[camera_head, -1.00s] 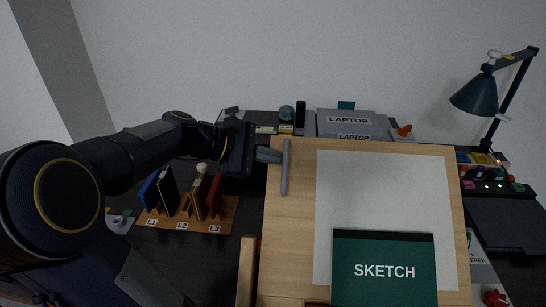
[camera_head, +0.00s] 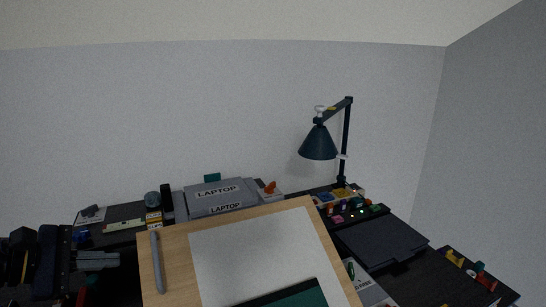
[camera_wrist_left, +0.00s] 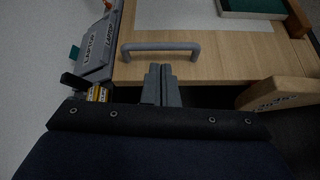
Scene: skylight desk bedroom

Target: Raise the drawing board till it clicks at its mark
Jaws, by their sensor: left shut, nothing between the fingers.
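The drawing board (camera_head: 176,270) is a pale wooden panel with a white sheet (camera_head: 250,250) and a green pad (camera_head: 290,298) on it. A grey bar handle (camera_head: 157,262) sits along its left edge. In the left wrist view the handle (camera_wrist_left: 160,47) lies just beyond the fingertips, with bare board wood (camera_wrist_left: 215,68) around it. My left gripper (camera_head: 118,260) is shut and empty, left of the handle and apart from it. The shut fingers also show in the left wrist view (camera_wrist_left: 160,70). My right gripper is not in view. No mark for the board can be made out.
Grey laptop boxes (camera_head: 220,197) stand behind the board. A dark desk lamp (camera_head: 319,143) rises at the back right. Several small coloured items (camera_head: 350,207) and a dark flat panel (camera_head: 380,243) lie right of the board. A wooden piece with lettering (camera_wrist_left: 280,93) is beside the board.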

